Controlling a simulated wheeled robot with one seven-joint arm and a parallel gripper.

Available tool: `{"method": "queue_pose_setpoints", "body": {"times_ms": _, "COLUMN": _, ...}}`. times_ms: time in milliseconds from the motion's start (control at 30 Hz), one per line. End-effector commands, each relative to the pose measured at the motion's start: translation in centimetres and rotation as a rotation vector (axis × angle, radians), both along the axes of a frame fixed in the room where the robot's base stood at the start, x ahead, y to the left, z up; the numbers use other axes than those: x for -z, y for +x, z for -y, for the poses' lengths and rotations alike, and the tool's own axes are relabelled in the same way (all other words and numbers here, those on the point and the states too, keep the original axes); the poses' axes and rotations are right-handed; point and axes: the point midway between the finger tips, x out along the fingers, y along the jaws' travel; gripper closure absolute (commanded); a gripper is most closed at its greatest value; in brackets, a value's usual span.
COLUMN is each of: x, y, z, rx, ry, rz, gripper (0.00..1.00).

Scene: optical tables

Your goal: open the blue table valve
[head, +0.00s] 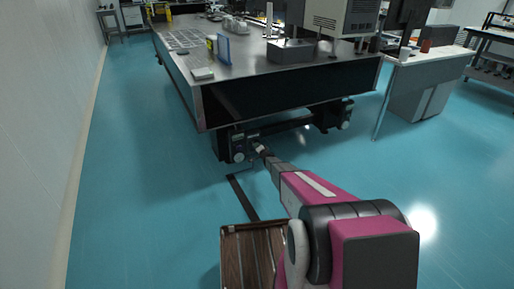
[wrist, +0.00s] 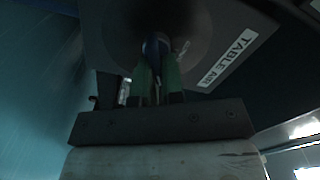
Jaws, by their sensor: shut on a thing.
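The blue table valve (wrist: 154,46) shows in the wrist view as a dark blue handle at the top middle, in front of a dark round recess. A white label reading TABLE AIR (wrist: 228,58) is to its right. My gripper (wrist: 156,78) has its green fingers closed on the blue handle from both sides. In the head view my gripper (head: 257,148) reaches the dark unit under the near end of the optical table (head: 290,96). The valve is too small and hidden there to make out. How far the handle is turned cannot be told.
A brown slatted wooden piece (head: 252,255) lies on the floor beside my arm, with a dark strip (head: 243,197) beyond it. The table's leg unit (head: 232,146) stands close to my gripper. The blue floor (head: 140,190) to the left is clear. A white desk (head: 425,66) stands at right.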

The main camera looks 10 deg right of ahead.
Motion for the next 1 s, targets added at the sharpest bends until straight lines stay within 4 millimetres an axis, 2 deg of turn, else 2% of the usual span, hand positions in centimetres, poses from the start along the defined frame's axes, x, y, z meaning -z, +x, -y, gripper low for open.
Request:
{"method": "queue_pose_setpoints", "body": {"times_ms": 500, "x": 0.61, "y": 0.06, "z": 0.27, "rx": 0.001, "ry": 0.383, "rz": -0.124, "gripper": 1.0}}
{"method": "queue_pose_setpoints", "body": {"times_ms": 1000, "x": 0.81, "y": 0.04, "z": 0.29, "rx": 0.002, "ry": 0.5, "rz": -0.161, "gripper": 1.0}}
